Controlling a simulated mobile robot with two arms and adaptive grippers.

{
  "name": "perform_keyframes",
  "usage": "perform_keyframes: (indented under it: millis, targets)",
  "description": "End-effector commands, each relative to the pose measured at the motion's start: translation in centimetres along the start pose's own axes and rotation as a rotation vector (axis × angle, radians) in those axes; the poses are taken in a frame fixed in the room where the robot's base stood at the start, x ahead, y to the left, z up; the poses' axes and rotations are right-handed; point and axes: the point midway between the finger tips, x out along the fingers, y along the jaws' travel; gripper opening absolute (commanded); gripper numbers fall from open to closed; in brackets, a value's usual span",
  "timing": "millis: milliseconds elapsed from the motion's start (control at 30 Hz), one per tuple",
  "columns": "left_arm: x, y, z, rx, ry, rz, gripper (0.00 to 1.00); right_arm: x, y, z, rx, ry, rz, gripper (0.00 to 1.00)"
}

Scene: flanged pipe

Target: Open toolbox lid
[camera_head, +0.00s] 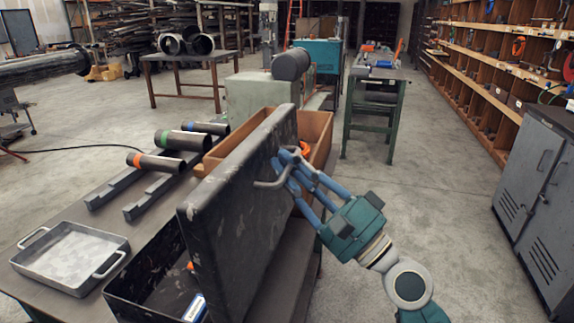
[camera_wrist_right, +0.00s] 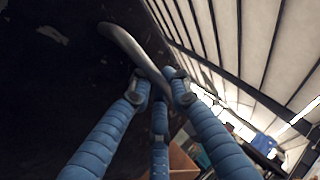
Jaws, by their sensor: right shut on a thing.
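The black toolbox (camera_head: 118,290) stands on the workbench, and its scuffed dark lid (camera_head: 225,215) is raised, standing steeply upright. Part of the open interior shows to the left of the lid. A grey metal handle (camera_head: 268,184) sticks out from the right face of the lid. My right gripper (camera_head: 288,165) has its blue fingers closed around the handle. In the right wrist view the handle (camera_wrist_right: 128,45) runs between the fingertips (camera_wrist_right: 160,92) against the dark lid. The left gripper is not in view.
A grey tray (camera_head: 70,258) lies left of the toolbox. Several pipe pieces with colored bands (camera_head: 157,162) rest on rails behind it. A wooden box (camera_head: 314,128) stands just beyond the lid. Floor to the right is clear up to a grey cabinet (camera_head: 540,180).

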Motion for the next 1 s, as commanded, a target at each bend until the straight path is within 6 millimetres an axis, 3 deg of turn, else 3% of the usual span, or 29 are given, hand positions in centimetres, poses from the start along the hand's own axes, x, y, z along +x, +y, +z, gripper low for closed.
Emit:
perform_keyframes:
  millis: [533, 567, 667, 1000]
  targets:
    - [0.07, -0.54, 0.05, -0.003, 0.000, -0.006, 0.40, -0.03, -0.13, -0.14, -0.009, 0.003, -0.005, 0.00]
    - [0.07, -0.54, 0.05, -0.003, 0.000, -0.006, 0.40, -0.03, -0.13, -0.13, -0.009, 0.003, -0.005, 0.17]
    - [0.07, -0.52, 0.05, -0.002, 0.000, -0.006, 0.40, -0.02, -0.13, -0.11, -0.008, 0.003, -0.005, 0.34]
    - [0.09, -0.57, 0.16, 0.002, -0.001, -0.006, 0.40, -0.27, 0.08, -0.05, -0.002, 0.001, -0.001, 0.34]
